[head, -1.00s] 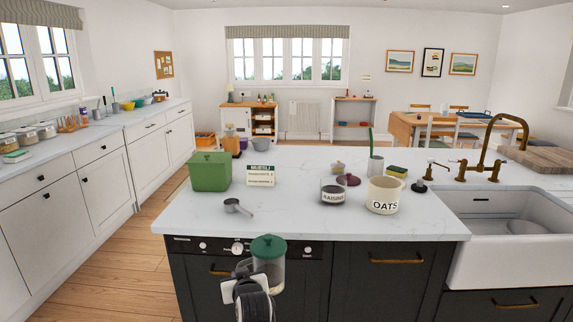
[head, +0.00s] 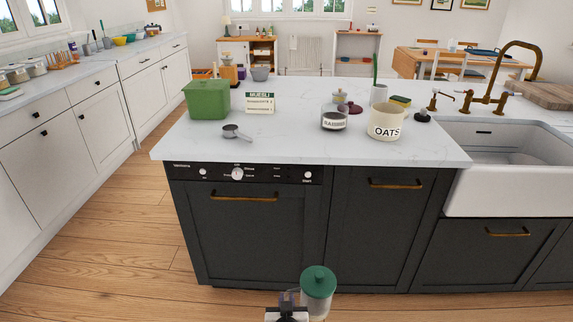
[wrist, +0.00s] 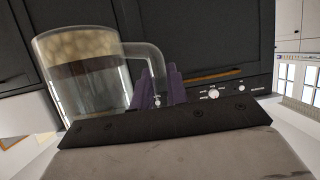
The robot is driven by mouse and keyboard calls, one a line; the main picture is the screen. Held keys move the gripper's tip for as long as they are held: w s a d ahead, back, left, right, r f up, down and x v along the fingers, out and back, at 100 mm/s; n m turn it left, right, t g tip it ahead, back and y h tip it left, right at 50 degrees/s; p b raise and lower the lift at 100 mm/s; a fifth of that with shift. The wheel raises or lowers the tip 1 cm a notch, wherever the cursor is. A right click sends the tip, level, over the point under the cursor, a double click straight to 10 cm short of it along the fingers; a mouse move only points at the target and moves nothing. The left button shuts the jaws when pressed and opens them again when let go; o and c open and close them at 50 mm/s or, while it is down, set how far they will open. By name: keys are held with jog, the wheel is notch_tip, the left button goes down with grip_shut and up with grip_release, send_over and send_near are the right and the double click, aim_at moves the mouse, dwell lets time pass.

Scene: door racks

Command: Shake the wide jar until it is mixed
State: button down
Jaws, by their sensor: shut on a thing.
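The wide jar (head: 318,300) is clear, with a green lid (head: 319,280) and a side handle (wrist: 150,60). It is in the air in front of the dark island, at the bottom of the head view. My gripper (head: 290,301) is shut on its handle, and the purple-grey fingers show in the wrist view (wrist: 165,88). That view is upside down: a pale oat-like layer (wrist: 85,48) lies at the jar's base, with a dark layer (wrist: 85,72) against it and clear space beyond. The layers look separate. The lid is hidden in the wrist view.
The island worktop (head: 290,142) carries a green box (head: 208,100), a muesli card (head: 260,102), a metal scoop (head: 236,132), a raisins jar (head: 334,120) and an oats pot (head: 387,120). A sink (head: 500,160) is at right. The wood floor (head: 110,240) at left is clear.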

notch_tip(320, 180, down, 5)
jog(key=shift+s+r, duration=0.1)
jog(key=shift+s, duration=0.05)
jog(key=shift+r, duration=0.25)
jog(key=r, duration=0.3)
jog(key=shift+w+r, duration=0.2)
jog(key=shift+r, duration=0.2)
notch_tip(320, 180, down, 4)
jog(key=shift+s+f, duration=0.1)
jog(key=shift+f, duration=0.15)
